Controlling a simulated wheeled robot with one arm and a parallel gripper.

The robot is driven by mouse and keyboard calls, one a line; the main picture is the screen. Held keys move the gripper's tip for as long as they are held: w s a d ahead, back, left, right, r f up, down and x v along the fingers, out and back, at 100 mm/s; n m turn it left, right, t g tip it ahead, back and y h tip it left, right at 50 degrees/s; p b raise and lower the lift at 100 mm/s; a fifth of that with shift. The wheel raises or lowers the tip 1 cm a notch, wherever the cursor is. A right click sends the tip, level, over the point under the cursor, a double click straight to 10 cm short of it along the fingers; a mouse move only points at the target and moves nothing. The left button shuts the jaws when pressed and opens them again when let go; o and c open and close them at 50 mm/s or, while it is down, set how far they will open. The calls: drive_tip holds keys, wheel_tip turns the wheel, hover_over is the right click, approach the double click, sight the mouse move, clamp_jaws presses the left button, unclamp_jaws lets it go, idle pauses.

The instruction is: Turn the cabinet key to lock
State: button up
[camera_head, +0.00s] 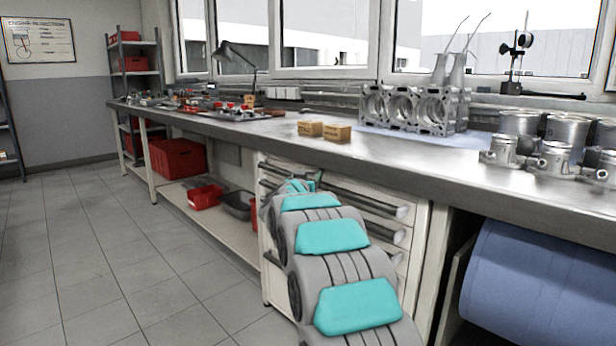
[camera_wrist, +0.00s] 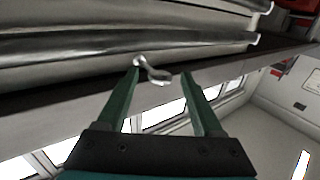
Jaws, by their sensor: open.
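The white drawer cabinet (camera_head: 418,240) stands under the workbench, with long metal drawer handles across its front. My arm covers part of it in the head view. In the wrist view, a small silver key (camera_wrist: 152,71) sticks out from the cabinet face (camera_wrist: 90,86), below the drawer handles in that picture. My gripper (camera_wrist: 160,74) is open, its two green fingers pointing at the cabinet. The key shows between the fingertips, nearer the left one. I cannot tell whether either finger touches it. In the head view, the fingertips and key are hidden behind my arm.
The steel workbench (camera_head: 240,128) runs above the cabinet, bearing an engine block (camera_head: 412,108), pistons and small cardboard boxes (camera_head: 337,133). Red bins (camera_head: 178,158) sit on its lower shelf. A blue drum (camera_head: 535,285) is at right. The tiled floor at left is clear.

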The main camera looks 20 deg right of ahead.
clamp_jaws()
idle(0.6)
